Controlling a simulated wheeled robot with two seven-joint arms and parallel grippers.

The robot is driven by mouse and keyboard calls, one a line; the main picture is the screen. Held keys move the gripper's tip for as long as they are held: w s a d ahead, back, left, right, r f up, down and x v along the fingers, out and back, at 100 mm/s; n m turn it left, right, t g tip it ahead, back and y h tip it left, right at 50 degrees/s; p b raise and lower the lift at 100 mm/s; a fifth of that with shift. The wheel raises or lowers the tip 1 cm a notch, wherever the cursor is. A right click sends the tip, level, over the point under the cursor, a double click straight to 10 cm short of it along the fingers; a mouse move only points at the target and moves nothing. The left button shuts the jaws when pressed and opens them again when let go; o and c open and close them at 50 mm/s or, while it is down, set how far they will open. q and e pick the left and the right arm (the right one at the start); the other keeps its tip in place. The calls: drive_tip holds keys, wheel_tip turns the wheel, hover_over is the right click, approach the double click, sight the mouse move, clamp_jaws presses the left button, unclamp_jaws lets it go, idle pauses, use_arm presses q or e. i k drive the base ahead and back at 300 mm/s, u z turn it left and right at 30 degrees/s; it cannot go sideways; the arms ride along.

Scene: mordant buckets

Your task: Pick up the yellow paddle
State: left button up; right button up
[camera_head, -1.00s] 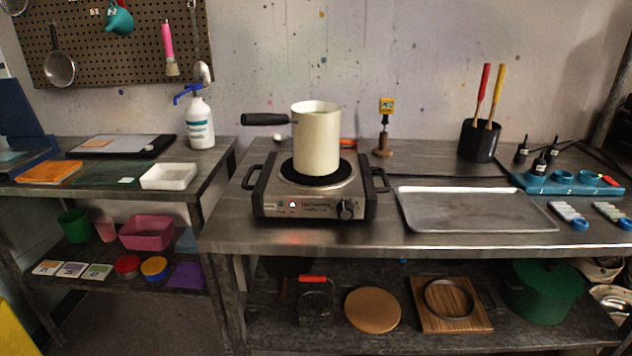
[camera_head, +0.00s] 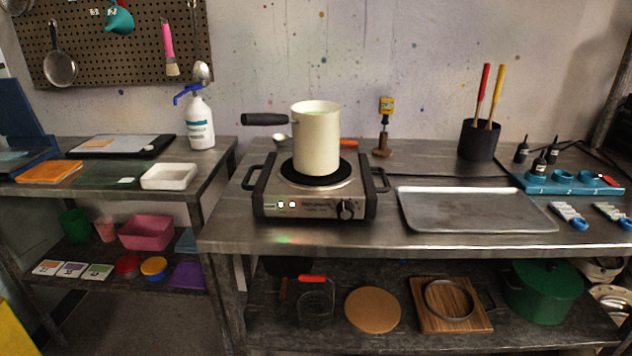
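The yellow paddle (camera_head: 496,92) stands handle up in a black cylindrical holder (camera_head: 479,142) at the back right of the metal table. A red paddle (camera_head: 483,84) stands beside it on the left in the same holder. The lower ends of both are hidden inside the holder. Neither of my grippers is in view.
A cream pot (camera_head: 316,140) sits on a hot plate (camera_head: 314,200) left of the holder. A metal tray (camera_head: 474,211) lies in front of the holder. A blue rack with small black bottles (camera_head: 567,184) is to its right. A small yellow-headed device (camera_head: 386,107) stands left.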

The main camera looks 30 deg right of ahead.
sight(500, 76)
drive_tip(key=z, duration=1.85)
